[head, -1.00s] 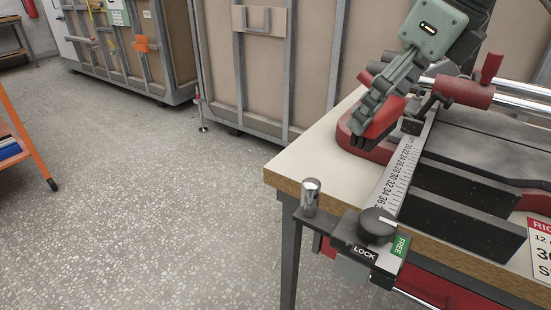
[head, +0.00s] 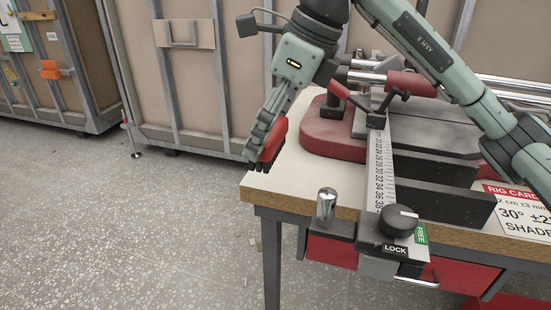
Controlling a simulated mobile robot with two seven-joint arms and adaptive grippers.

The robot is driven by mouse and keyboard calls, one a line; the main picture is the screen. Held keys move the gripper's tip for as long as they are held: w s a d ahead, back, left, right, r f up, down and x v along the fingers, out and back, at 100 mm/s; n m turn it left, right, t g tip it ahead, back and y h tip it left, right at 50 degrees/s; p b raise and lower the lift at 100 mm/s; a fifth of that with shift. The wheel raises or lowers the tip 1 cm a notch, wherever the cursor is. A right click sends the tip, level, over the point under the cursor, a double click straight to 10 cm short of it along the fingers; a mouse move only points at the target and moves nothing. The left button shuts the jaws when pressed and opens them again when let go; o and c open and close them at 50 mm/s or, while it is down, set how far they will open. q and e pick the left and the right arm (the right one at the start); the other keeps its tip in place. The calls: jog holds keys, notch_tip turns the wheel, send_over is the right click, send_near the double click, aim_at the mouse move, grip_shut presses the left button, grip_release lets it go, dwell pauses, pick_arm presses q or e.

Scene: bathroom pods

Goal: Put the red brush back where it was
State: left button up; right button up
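The red brush (head: 275,139) is a small red block with dark bristles at its lower end. My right gripper (head: 264,138), on the arm that comes in from the right, points down and is shut on it. The gripper's fingers hide part of the brush. My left gripper is not in view.
A cutting machine with a red base (head: 325,137), ruler (head: 381,168) and LOCK/FREE knob (head: 398,220) stands on the table. A metal post (head: 326,206) rises at the front edge. Framed panels (head: 176,88) stand behind. The floor (head: 120,230) at left is clear.

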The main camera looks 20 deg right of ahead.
jog(key=w+d+f, duration=0.1)
jog(key=w, duration=0.1)
jog(key=w+d+f, duration=0.2)
jog(key=w, duration=0.1)
jog(key=w+d+f, duration=0.2)
jog(key=shift+w+f+p, duration=0.15)
jog(key=shift+w+p, duration=0.05)
jog(key=shift+p, duration=0.15)
notch_tip(320, 180, down, 4)
jog(key=shift+r, duration=0.1)
jog(key=shift+a, duration=0.1)
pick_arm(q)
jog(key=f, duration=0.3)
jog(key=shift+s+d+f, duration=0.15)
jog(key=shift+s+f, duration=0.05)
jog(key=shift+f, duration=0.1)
pick_arm(e)
jog(key=shift+f, duration=0.2)
jog(key=o, duration=0.9)
jog(key=shift+o, duration=0.4)
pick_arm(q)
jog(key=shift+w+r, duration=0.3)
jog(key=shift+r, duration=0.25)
